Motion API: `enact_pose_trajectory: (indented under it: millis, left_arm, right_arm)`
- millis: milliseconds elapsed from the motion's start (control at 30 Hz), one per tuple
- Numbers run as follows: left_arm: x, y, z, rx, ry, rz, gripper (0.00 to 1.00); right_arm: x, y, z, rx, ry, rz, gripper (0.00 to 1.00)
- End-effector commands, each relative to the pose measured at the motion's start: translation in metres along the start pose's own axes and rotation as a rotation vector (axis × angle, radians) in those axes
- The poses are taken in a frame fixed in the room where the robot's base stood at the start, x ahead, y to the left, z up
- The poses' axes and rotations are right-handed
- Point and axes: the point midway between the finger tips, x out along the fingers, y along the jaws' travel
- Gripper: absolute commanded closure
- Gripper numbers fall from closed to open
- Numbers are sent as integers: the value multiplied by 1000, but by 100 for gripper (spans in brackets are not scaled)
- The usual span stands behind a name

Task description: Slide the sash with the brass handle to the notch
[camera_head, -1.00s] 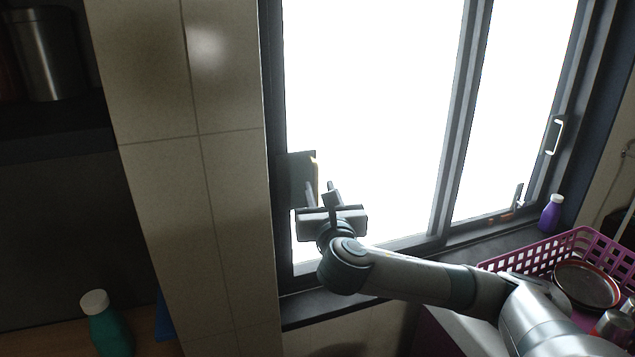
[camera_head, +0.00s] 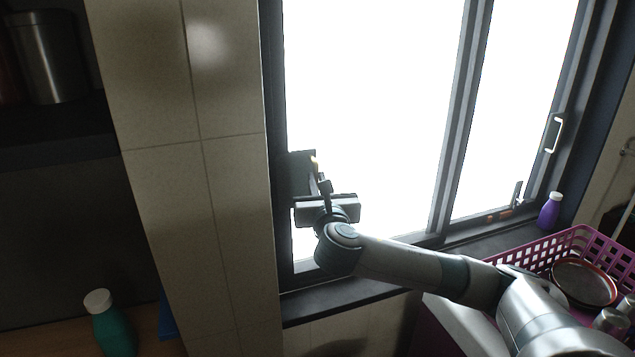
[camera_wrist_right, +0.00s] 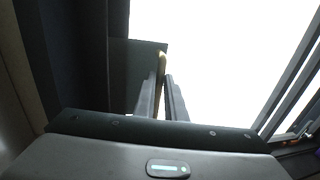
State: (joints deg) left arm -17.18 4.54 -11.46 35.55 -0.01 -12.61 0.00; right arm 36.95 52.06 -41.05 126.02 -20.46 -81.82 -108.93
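The window's large left sash (camera_head: 455,130) has a dark frame. The brass handle (camera_head: 314,163) is a slim upright bar on a dark plate at its left edge; it also shows in the right wrist view (camera_wrist_right: 162,62). My right gripper (camera_head: 321,185) is at the handle, its fingers drawn close together on either side of the bar. In the right wrist view, the fingers (camera_wrist_right: 164,88) appear shut on it, though they partly hide the contact. A small upright grey piece with orange marks (camera_head: 505,213) is on the lower right track; I cannot tell whether it marks the notch. My left gripper is out of view.
A pale handle (camera_head: 554,133) is on the window's right side. A purple bottle (camera_head: 549,211) stands on the right sill beside a magenta basket (camera_head: 535,252) of dishes. A tiled wall (camera_head: 215,200) borders the window at left. A teal bottle (camera_head: 110,325) stands lower left.

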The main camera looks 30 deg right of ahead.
Motion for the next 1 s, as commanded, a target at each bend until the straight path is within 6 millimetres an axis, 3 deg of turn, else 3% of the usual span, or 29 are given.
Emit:
enact_pose_trajectory:
  millis: [233, 700, 1000]
  left_arm:
    - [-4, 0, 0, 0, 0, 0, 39]
    - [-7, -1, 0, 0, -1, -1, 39]
    - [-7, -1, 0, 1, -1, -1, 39]
  right_arm:
    - [3, -16, 1, -3, -1, -5, 100]
    - [19, -94, 0, -4, -1, -5, 100]
    - [20, -98, 1, 0, -1, 0, 100]
